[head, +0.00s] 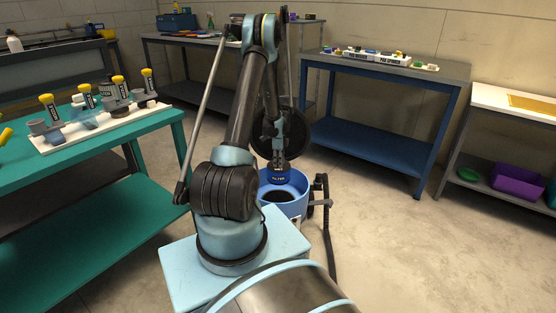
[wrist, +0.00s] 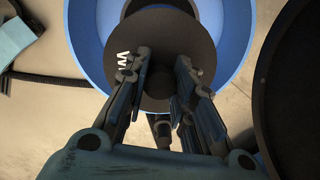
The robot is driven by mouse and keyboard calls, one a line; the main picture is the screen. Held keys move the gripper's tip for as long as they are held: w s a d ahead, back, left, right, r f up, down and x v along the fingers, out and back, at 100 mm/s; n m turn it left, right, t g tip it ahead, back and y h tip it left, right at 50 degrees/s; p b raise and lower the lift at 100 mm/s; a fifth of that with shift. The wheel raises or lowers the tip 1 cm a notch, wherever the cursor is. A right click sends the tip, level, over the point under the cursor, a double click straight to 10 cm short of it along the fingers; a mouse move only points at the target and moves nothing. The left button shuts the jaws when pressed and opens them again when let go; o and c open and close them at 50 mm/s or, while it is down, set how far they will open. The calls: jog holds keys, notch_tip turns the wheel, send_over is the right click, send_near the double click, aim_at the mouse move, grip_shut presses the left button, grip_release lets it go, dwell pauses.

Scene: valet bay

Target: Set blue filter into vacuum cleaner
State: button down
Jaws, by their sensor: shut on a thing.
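The blue filter (head: 279,179), a short round piece with white lettering on its side, hangs upright under my gripper (head: 278,160) in the head view. My gripper is shut on its top. In the wrist view, my gripper (wrist: 162,75) points at the filter's dark round top (wrist: 165,48), which has white letters. The vacuum cleaner (head: 296,207) is an open blue drum with a dark round hole in its middle. The filter is over the drum's mouth, and the blue drum (wrist: 88,40) surrounds it in the wrist view. I cannot tell whether filter and seat touch.
A large dark disc (head: 290,133) stands upright behind the drum. A black hose (head: 329,235) is at the drum's right. A teal table (head: 110,140) at left holds a white board (head: 95,130) with yellow-topped items. A blue bench (head: 385,110) stands behind right. Floor at right is clear.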

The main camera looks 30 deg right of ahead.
jog(key=shift+f, duration=0.75)
notch_tip(320, 180, down, 14)
jog(key=shift+f, duration=0.2)
dwell(6.4)
